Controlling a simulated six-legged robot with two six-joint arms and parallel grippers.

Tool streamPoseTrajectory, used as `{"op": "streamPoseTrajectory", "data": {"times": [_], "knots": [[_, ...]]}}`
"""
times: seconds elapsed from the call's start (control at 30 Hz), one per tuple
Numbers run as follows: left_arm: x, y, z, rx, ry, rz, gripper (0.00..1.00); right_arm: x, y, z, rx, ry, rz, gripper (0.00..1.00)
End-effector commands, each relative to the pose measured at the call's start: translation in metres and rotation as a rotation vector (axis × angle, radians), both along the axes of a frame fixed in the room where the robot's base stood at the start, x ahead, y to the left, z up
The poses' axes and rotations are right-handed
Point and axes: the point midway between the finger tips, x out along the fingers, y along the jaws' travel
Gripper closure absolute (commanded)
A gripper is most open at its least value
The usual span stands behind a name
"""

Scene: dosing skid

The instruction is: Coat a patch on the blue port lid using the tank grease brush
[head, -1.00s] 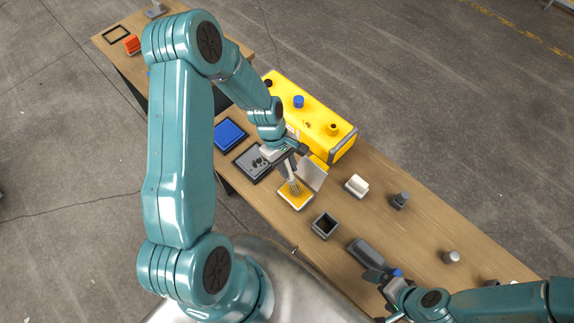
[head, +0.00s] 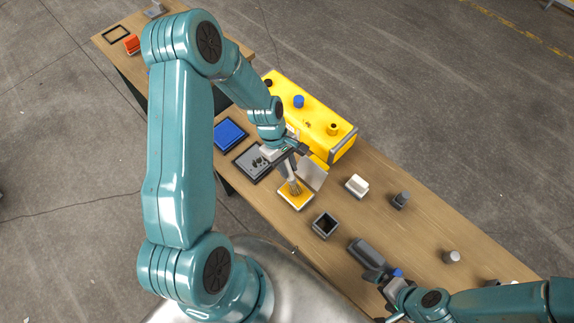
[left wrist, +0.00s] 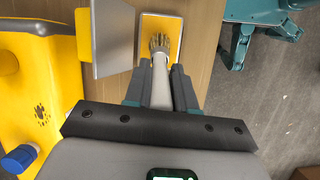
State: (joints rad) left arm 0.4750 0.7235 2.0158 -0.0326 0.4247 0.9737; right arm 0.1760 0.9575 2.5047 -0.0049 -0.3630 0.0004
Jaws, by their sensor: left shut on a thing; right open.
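My left gripper (head: 291,163) is shut on the handle of a brush (left wrist: 160,72). The blue port lid (head: 299,101) is on top of the yellow tank (head: 310,115); a blue cap is at lower left in the left wrist view (left wrist: 20,158). My right gripper (head: 379,281) is open, beside a dark grey object (head: 366,252).
A grey plate (head: 312,174) stands between tray and tank, close to the brush. A black square cup (head: 325,225), white block (head: 357,185), dark knob-topped piece (head: 400,200) and grey cylinder (head: 452,256) are on the bench. A blue pad (head: 230,134) lies left of the tank.

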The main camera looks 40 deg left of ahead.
Motion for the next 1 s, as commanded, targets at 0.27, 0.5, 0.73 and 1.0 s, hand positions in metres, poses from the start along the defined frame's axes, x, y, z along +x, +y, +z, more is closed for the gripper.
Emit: {"op": "streamPoseTrajectory", "data": {"times": [0.27,0.5,0.73,1.0], "knots": [[-0.001,-0.001,0.003,-0.001,0.002,-0.001,1.00,0.000,0.000,0.003,0.000,0.000,0.000,0.00],[0.000,0.000,0.025,0.000,0.000,0.000,1.00,0.000,0.000,0.019,0.000,0.000,0.000,0.00],[0.000,0.000,0.045,-0.001,0.001,0.000,1.00,0.000,0.000,0.033,0.000,0.000,0.000,0.00],[0.000,0.000,0.068,0.000,0.001,0.000,1.00,0.000,0.000,0.050,0.000,0.000,0.000,0.00]]}}
